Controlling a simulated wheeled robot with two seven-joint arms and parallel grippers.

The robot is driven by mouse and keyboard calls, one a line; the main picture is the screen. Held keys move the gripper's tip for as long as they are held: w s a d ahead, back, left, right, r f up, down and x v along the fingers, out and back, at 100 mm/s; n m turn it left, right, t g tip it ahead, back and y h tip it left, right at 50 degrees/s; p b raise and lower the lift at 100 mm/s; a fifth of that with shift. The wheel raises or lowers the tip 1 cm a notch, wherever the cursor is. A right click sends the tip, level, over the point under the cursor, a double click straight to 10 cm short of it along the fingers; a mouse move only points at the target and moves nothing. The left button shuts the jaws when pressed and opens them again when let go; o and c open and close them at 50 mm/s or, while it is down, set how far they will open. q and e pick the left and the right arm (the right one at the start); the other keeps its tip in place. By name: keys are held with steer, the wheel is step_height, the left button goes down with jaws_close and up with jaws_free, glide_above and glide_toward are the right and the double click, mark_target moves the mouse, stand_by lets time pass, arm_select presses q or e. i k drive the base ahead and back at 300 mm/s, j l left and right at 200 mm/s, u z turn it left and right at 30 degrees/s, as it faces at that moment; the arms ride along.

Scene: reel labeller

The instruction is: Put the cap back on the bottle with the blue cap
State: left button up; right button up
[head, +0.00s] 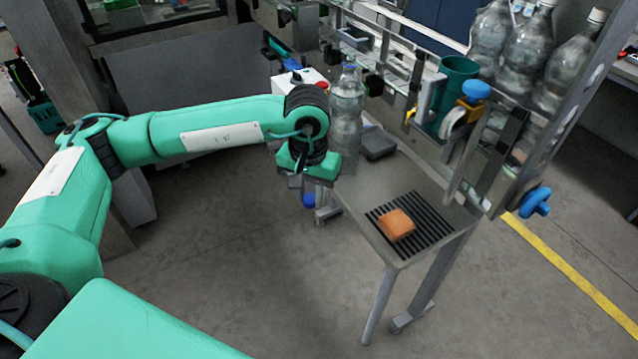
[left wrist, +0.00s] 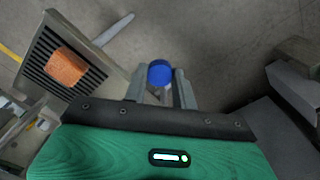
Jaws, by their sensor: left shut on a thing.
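My left gripper (head: 308,190) is shut on a small blue cap (head: 309,200), which hangs beside the table, above the floor. In the left wrist view the blue cap (left wrist: 160,73) sits between the two fingertips. A clear bottle (head: 347,112) stands upright just behind my left gripper, at the table's far end; its lower part is partly hidden by my wrist. Its narrow neck (head: 349,68) shows a bluish tint, and I cannot make out its opening. The bottle is not seen in the left wrist view. My right gripper is not in view.
An orange sponge (head: 396,224) lies on a black slotted grate (head: 432,226) in the small metal table (head: 358,200). A dark grey block (head: 377,143) sits near the bottle. Several other bottles (head: 522,50) stand behind the machine rail. A green cup (head: 457,80) is nearby.

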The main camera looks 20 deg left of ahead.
mark_target(348, 96)
steer(key=i+j, duration=0.1)
steer(key=j, duration=0.35)
steer(key=i+j, duration=0.1)
steer(key=j, duration=0.35)
steer(key=i+j, duration=0.1)
steer(key=j, duration=0.35)
steer(key=i+j, duration=0.1)
steer(key=j, duration=0.35)
steer(key=i+j, duration=0.1)
steer(key=j, duration=0.35)
steer(key=i+j, duration=0.1)
steer(key=j, duration=0.35)
steer(key=i+j, duration=0.1)
steer(key=j, duration=0.35)
steer(key=z, duration=1.25)
